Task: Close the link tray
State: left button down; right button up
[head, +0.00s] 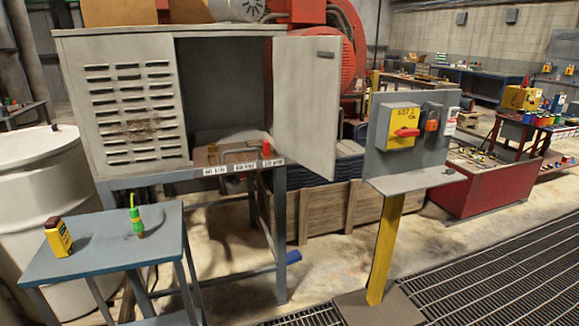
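A grey metal cabinet (122,105) stands on a blue-grey stand at the left. Its right half is open, and its hinged door (305,105) is swung out to the right, with a small dark handle near its top. A low compartment (200,162) with a row of white labels (245,166) along its front lies at the bottom of the opening. Grey bent bars (240,155), a small red piece (266,148) and a brownish piece (212,152) are in it. I cannot tell for sure which part is the link tray. Neither gripper is in view.
A small blue table (100,245) at front left holds a yellow meter (58,236) and a green-yellow tool (136,215). A grey switch panel (410,140) on a yellow post stands right of the door. Wooden crates (335,210) are behind. Floor grating lies at front right.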

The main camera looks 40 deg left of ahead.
aim_at(215, 160)
jog(key=z, duration=0.15)
jog(key=i, duration=0.8)
jog(key=u, duration=0.75)
jog(key=i, duration=0.55)
jog(key=u, duration=0.6)
